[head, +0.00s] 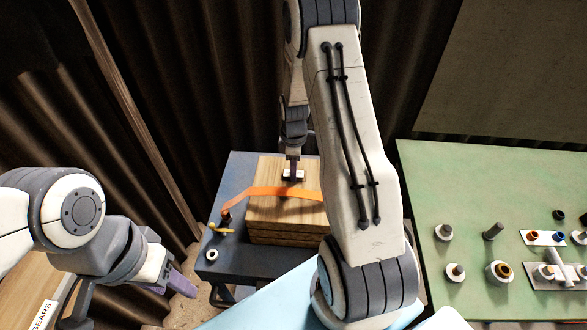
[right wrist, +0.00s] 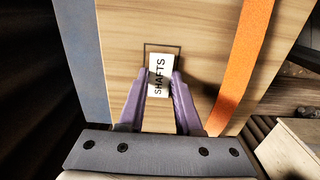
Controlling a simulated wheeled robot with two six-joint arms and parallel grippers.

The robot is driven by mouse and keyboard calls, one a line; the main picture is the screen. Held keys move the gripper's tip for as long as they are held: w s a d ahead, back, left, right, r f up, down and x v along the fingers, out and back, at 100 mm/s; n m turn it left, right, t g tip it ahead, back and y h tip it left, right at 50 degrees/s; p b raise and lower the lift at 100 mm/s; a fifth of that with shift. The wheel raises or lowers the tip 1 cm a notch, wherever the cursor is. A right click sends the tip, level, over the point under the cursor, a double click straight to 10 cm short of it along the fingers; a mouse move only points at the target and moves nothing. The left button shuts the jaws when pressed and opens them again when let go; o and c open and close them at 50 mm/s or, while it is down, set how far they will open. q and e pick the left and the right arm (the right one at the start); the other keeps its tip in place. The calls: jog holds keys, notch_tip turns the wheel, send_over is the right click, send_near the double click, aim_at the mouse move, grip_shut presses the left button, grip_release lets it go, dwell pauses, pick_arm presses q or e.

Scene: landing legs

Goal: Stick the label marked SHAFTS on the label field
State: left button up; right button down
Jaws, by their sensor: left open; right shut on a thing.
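The white label marked SHAFTS (right wrist: 160,76) is between the purple fingers of my right gripper (right wrist: 160,88), which is shut on it. The label field (right wrist: 163,47) is a dark outline on the pale wooden top of a box (head: 262,210). In the right wrist view the label overlaps the outline, and its lower end reaches toward the palm. I cannot tell whether the label touches the wood. In the head view the right gripper (head: 292,169) points down over the box top, with the label under it. My left gripper (head: 176,284) is open and empty, left of the box.
An orange strap (head: 270,191) crosses the box. The box stands on a dark table (head: 236,164) with a white ring (head: 212,254) and a yellow piece (head: 221,230). A green table (head: 450,180) at right holds several small parts. A GEARS label (head: 41,315) is at lower left.

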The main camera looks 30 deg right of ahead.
jog(key=c, duration=0.5)
grip_release()
jog(key=shift+r, duration=0.1)
notch_tip(320, 180, up, 10)
jog(key=shift+r+b, duration=0.15)
jog(key=shift+b, duration=1)
